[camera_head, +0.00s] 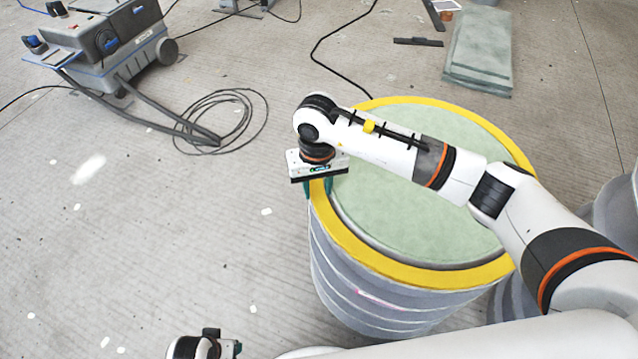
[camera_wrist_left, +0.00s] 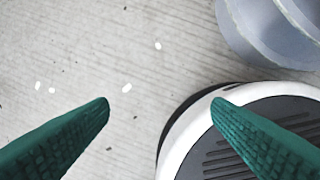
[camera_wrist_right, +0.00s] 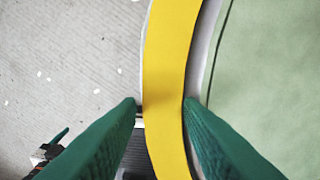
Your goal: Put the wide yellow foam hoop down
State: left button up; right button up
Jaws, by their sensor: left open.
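The wide yellow foam hoop (camera_head: 410,273) circles the pale green top (camera_head: 395,215) of a grey round mould (camera_head: 350,285) in the head view. I cannot tell whether it rests on the mould or hangs just above it. My right gripper (camera_head: 318,186) points down at the hoop's left side. In the right wrist view its green fingers (camera_wrist_right: 161,103) stand on either side of the yellow band (camera_wrist_right: 168,55), close against it. My arm hides part of the hoop. My left gripper (camera_wrist_left: 160,103) is open and empty above bare floor, low in the head view.
A grey wheeled machine (camera_head: 110,45) stands at upper left with a coiled hose (camera_head: 235,120). A green slab stack (camera_head: 480,50) lies at upper right. A black cable (camera_head: 320,50) runs behind the mould. The floor left of the mould is mostly clear.

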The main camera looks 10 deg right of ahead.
pick_arm(q)
jog(key=shift+s+a+f, duration=0.1)
jog(key=shift+s+f, duration=0.1)
jog(key=shift+f, duration=0.05)
pick_arm(e)
jog(key=shift+d+f, duration=0.1)
jog(key=shift+d, duration=0.3)
jog(key=shift+w, duration=0.1)
jog(key=shift+w+r+p, duration=0.1)
jog(key=shift+r+p, duration=0.6)
jog(key=shift+p, duration=0.15)
jog(key=shift+d+r, duration=0.15)
jog(key=shift+r, duration=0.7)
pick_arm(q)
notch_tip(320, 180, down, 6)
jog(key=s, duration=0.2)
jog(key=shift+s+r, duration=0.2)
jog(key=shift+s, duration=0.1)
pick_arm(e)
jog(key=r, duration=1)
jog(key=shift+s+a+r, duration=0.15)
jog(key=shift+s+a, duration=0.05)
jog(key=shift+a, duration=0.1)
pick_arm(q)
jog(key=shift+a, duration=0.1)
